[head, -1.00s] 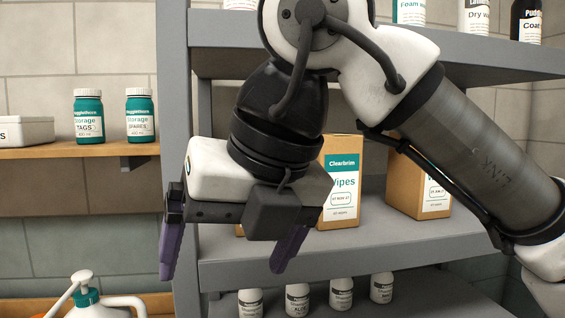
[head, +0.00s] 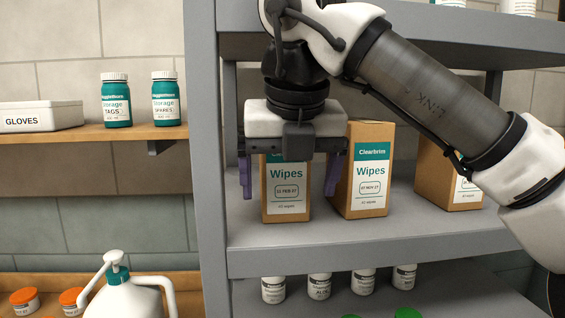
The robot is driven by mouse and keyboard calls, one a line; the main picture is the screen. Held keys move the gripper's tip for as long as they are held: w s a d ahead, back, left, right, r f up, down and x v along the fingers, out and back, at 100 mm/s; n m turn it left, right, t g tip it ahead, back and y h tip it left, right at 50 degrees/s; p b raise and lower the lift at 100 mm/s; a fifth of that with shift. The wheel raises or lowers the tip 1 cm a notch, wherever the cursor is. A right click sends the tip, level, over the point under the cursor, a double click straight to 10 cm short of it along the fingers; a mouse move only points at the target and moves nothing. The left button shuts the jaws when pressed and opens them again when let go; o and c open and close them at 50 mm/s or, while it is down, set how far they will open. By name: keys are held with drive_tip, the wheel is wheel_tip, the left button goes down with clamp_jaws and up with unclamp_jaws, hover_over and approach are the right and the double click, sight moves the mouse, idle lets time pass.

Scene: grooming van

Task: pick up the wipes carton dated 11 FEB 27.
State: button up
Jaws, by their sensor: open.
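Three brown Clearbrim wipes cartons stand upright on the grey middle shelf. The left carton (head: 287,198) has a date that appears to read 11 FEB 27. The middle carton (head: 366,172) reads 07 NOV 27. The right carton (head: 440,182) is partly hidden by my arm, and its date cannot be read. My gripper (head: 290,178) is open, with its purple fingers pointing down. In the picture, one finger is at each side of the left carton's upper part, and the gripper body covers the carton's top. I cannot tell whether the fingers touch it.
The middle carton stands close to the right finger. The grey shelf (head: 330,248) has a bare front strip, and its grey upright (head: 207,190) stands left of the gripper. Small white bottles (head: 320,287) stand on the shelf below. A pump jug (head: 128,295) is lower left.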

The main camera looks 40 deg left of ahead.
sight(286, 211)
drive_tip(key=x, duration=0.4)
drive_tip(key=shift+w+a, duration=0.35)
drive_tip(key=shift+w+a+f+p, duration=0.15)
drive_tip(key=shift+f+p, duration=0.15)
drive_tip(key=shift+f, duration=0.2)
drive_tip(key=shift+f, duration=0.15)
drive_tip(key=shift+c, duration=0.4)
drive_tip(key=c, duration=1.2)
drive_tip(key=shift+c, duration=0.5)
